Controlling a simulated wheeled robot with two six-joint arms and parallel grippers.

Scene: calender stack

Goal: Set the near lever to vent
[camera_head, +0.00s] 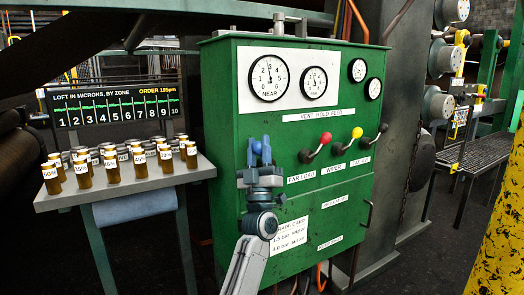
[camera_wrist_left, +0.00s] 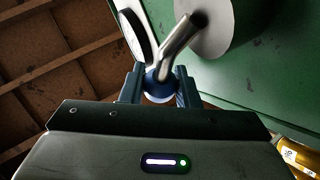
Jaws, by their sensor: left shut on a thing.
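The near lever shows in the left wrist view as a metal shaft (camera_wrist_left: 182,38) ending in a blue ball knob (camera_wrist_left: 159,88). My left gripper (camera_wrist_left: 160,90) is shut on this knob, a finger on each side. In the head view my left gripper (camera_head: 260,152) is at the left of the lever row on the green cabinet (camera_head: 310,220) and hides most of the near lever. The sign "VENT HOLD FEED" (camera_head: 319,115) is above the levers. The near lever's exact setting cannot be told. My right gripper is not in view.
Levers with red (camera_head: 326,137), yellow (camera_head: 357,132) and black (camera_head: 384,127) knobs stand to the right. The NEAR dial (camera_head: 269,78) and FAR dial (camera_head: 313,83) are above. A side table (camera_head: 190,175) with several labelled amber bottles (camera_head: 112,168) is at left.

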